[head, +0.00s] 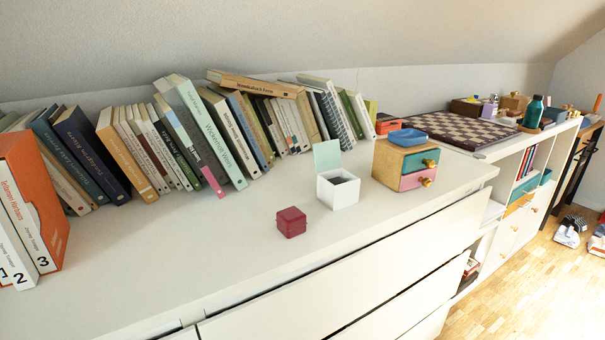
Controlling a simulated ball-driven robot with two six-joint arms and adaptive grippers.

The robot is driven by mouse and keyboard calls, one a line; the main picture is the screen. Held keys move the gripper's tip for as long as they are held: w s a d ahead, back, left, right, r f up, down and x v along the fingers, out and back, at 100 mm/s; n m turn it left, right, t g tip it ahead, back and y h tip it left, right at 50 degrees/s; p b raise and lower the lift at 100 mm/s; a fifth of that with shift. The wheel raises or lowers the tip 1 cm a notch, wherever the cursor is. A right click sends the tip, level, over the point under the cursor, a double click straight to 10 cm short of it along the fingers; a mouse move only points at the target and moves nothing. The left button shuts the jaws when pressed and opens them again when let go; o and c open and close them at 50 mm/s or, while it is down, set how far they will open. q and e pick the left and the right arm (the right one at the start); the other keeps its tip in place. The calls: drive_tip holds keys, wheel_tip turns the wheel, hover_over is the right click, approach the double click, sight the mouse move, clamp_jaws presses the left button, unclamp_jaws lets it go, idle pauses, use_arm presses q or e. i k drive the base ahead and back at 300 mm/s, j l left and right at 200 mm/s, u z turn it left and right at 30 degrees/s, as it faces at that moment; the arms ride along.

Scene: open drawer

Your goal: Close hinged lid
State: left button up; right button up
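A small white box (345,193) stands on the white dresser top, with a dark inside showing. Its pale mint hinged lid (327,155) stands up, open, at the box's back edge. A small dark red box (291,222) sits in front and to the left of the white box, apart from it, and looks closed. Neither of my grippers shows in the head view.
A small wooden drawer unit (387,163) with teal and pink drawers stands to the right, a blue dish (407,137) on top. Books (187,125) lean along the back wall. The dresser top (190,255) is clear at front left. A chessboard (455,128) lies farther right.

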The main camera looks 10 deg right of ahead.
sight(327, 157)
drive_tip(key=u, duration=0.7)
drive_tip(key=l+u, duration=0.25)
drive_tip(key=u, duration=0.2)
drive_tip(key=l+u, duration=0.25)
drive_tip(key=u, duration=0.2)
drive_tip(key=k+l+u, duration=0.15)
drive_tip(key=u, duration=0.3)
drive_tip(key=k+l+u, duration=0.1)
drive_tip(key=l+u, duration=0.2)
drive_tip(key=u, duration=0.15)
drive_tip(key=k+l+u, duration=0.15)
drive_tip(key=u, duration=0.3)
